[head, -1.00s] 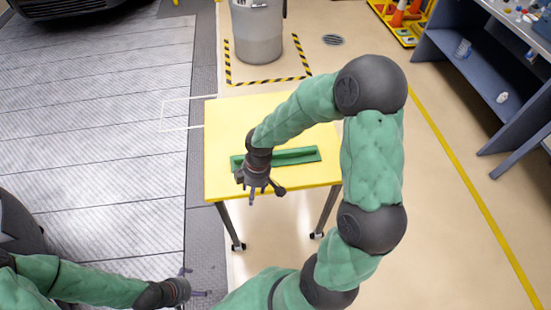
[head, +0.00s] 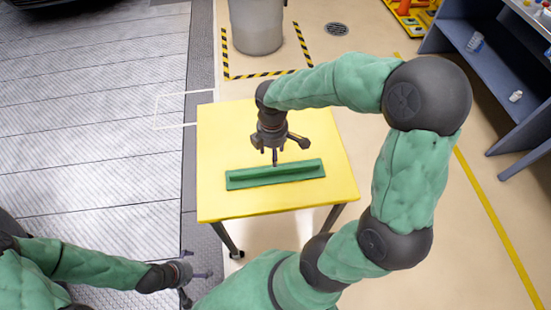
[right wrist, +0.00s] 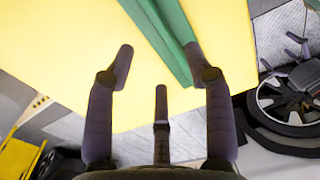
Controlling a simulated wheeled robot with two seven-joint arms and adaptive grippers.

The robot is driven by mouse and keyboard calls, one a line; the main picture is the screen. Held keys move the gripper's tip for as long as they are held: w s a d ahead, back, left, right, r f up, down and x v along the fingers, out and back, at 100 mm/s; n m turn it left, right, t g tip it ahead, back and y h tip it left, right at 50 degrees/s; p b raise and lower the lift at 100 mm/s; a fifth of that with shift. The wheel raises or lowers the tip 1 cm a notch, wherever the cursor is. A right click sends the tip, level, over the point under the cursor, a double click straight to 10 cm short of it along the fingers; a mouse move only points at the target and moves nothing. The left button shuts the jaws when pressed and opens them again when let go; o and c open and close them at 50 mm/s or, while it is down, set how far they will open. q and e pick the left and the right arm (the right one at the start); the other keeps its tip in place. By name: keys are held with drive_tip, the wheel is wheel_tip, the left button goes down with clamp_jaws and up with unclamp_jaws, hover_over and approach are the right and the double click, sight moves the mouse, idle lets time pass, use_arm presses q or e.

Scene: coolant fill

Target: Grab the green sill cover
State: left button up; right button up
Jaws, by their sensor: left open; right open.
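The green sill cover (head: 275,174) is a long, narrow strip with a raised ridge. It lies flat on the yellow table (head: 225,130) in the head view. My right gripper (head: 278,156) is above the table, just beyond the cover's far edge in the picture, with its fingers open and nothing between them. In the right wrist view the cover (right wrist: 166,35) runs diagonally at the top, near the right finger of the open right gripper (right wrist: 160,70). Whether they touch is hard to tell. My left gripper (head: 200,280) is open and empty at the lower left, away from the table.
A grey bin (head: 256,27) stands behind the table inside black-and-yellow floor tape. A blue-grey shelf unit (head: 490,75) is at the right. Grey floor plates (head: 100,130) lie to the left. The table is otherwise clear around the cover.

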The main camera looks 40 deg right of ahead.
drive_tip(key=b, duration=0.2)
hover_over(275, 172)
drive_tip(key=w, duration=0.2)
drive_tip(key=f, duration=0.5)
drive_tip(key=shift+s+d+f, duration=0.2)
drive_tip(key=shift+d+f, duration=0.05)
drive_tip(key=shift+f, duration=0.15)
drive_tip(key=f+b, duration=0.2)
drive_tip(key=f, duration=0.1)
drive_tip(key=f+b, duration=0.1)
drive_tip(key=f, duration=0.1)
drive_tip(key=shift+s+d, duration=0.3)
drive_tip(key=shift+s, duration=0.05)
drive_tip(key=shift+c, duration=0.9)
use_arm(q)
drive_tip(key=f, duration=0.5)
drive_tip(key=shift+w+d, duration=0.2)
use_arm(e)
clamp_jaws()
